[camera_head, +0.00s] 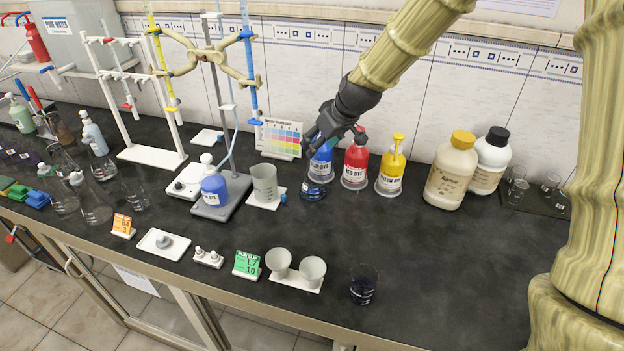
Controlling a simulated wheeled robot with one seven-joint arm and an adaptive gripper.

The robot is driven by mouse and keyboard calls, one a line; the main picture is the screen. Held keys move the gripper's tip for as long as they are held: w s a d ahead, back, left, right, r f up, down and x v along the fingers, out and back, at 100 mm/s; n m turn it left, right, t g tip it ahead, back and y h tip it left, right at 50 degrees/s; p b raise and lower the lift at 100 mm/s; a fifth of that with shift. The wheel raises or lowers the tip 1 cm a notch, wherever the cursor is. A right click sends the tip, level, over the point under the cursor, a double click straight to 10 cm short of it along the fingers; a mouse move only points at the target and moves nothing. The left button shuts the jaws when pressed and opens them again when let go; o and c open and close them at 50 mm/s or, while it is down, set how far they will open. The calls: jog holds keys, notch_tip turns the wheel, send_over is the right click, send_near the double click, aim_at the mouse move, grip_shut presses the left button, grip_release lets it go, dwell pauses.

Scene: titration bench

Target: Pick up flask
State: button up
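My dark gripper (318,140) is at the back of the bench, at the top of a blue dye bottle (322,165). It hides the bottle's top, and I cannot tell whether the fingers touch it or how far apart they are. A low glass vessel with dark blue contents (314,190) is just in front of that bottle; its shape is partly unclear. Clear conical flasks (95,212) stand at the left, far from my gripper. A vessel of blue liquid (213,189) stands on the burette stand's base.
Red (355,168) and yellow (390,175) dye bottles stand just right of my gripper. A colour chart (279,138) and grey beaker (264,182) are left of it. A dark-filled glass (363,288) stands near the front edge. The bench's middle right is clear.

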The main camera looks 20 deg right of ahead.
aim_at(313, 175)
jog(key=shift+x, duration=0.9)
jog(key=shift+f, duration=0.25)
jog(key=shift+s+f+p+x, duration=0.15)
jog(key=shift+p+x, duration=0.2)
jog(key=shift+x, duration=0.5)
jog(key=shift+s+f+p+x, duration=0.15)
jog(key=shift+p+x, duration=0.15)
jog(key=shift+x, duration=0.55)
jog(key=shift+s+p+x, duration=0.15)
jog(key=shift+p+x, duration=0.2)
jog(key=shift+x, duration=0.5)
grip_shut()
